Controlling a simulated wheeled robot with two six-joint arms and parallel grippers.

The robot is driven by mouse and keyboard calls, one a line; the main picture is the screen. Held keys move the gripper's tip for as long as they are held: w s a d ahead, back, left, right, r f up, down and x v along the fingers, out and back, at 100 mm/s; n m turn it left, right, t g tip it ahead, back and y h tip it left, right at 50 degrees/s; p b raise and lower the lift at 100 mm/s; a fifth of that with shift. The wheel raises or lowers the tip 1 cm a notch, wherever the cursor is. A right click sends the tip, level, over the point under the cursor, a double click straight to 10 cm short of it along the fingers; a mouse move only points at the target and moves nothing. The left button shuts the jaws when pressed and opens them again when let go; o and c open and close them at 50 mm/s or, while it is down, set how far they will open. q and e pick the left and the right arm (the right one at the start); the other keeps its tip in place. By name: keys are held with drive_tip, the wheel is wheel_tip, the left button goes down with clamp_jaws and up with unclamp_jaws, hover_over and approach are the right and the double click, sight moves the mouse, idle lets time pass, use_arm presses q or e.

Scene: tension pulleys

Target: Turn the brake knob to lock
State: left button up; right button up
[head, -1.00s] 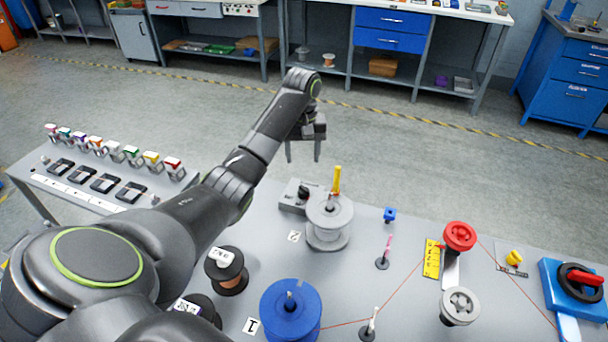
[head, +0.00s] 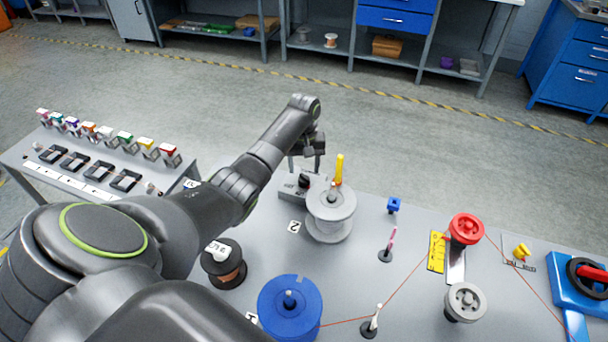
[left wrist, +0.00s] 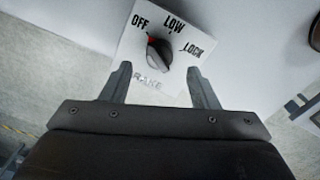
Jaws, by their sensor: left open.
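The brake knob (left wrist: 160,56) is a dark grip on a white plate (left wrist: 138,72) marked OFF, LOW, LOCK and BRAKE in the left wrist view. Its red pointer mark is at the upper left, toward OFF. In the head view the knob (head: 304,181) sits on a grey box (head: 288,195) behind the grey spool (head: 331,214). My left gripper (head: 305,165) is open above the box; in the left wrist view its fingers (left wrist: 159,70) are spread to either side of the knob, with nothing between them clearly gripped. My right gripper is not in view.
A yellow upright piece (head: 339,169) stands at the grey spool, close to the right of my left gripper. A blue spool (head: 290,312) and a dark spool (head: 224,263) stand nearer. Red line runs past a red pulley (head: 466,229) and a grey pulley (head: 464,301).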

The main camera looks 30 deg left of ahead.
sight(304, 176)
use_arm(q)
drive_tip(key=shift+f, duration=2.25)
drive_tip(key=c, duration=1)
